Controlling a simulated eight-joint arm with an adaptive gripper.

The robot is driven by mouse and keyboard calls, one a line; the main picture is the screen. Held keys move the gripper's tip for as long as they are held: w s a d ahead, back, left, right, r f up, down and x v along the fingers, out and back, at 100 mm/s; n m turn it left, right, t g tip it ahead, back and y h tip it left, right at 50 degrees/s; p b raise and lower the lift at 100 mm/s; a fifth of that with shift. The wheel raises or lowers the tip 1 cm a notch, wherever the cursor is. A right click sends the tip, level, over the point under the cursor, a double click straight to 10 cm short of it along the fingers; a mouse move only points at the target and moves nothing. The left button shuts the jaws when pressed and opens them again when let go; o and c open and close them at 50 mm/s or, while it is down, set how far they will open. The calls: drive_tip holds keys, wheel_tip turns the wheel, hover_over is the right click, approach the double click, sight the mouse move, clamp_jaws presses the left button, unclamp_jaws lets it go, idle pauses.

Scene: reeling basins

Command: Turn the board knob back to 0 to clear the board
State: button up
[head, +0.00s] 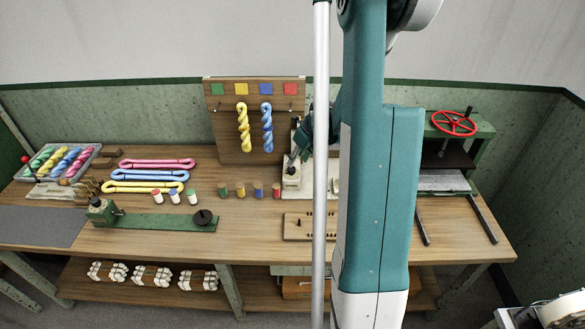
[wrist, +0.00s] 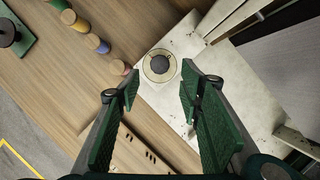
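A round pale dial with a dark centre knob (wrist: 159,66) sits on a whitish plate (wrist: 180,112) in the wrist view. Its markings and setting are too small to read. My gripper (wrist: 158,88) is open and empty, with one green finger on each side, pointing toward the dial; I cannot tell how far above it the fingertips are. In the head view, the gripper is partly hidden by my arm, over the whitish plate (head: 304,190). An upright wooden board (head: 222,130) behind carries colored squares, a yellow twisted skein (head: 243,128) and a blue one (head: 267,128).
Several colored cylinders (head: 240,190) stand left of the plate. A holed wooden block (head: 296,226) lies in front. A press with a red wheel (head: 454,123) stands at right. Skeins (head: 155,164) and a tray (head: 88,156) lie at left.

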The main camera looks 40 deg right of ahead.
sight(292, 169)
drive_tip(key=shift+f, duration=0.15)
drive_tip(key=shift+x, duration=3.7)
drive_tip(key=shift+c, duration=0.5)
drive_tip(key=c, duration=0.8)
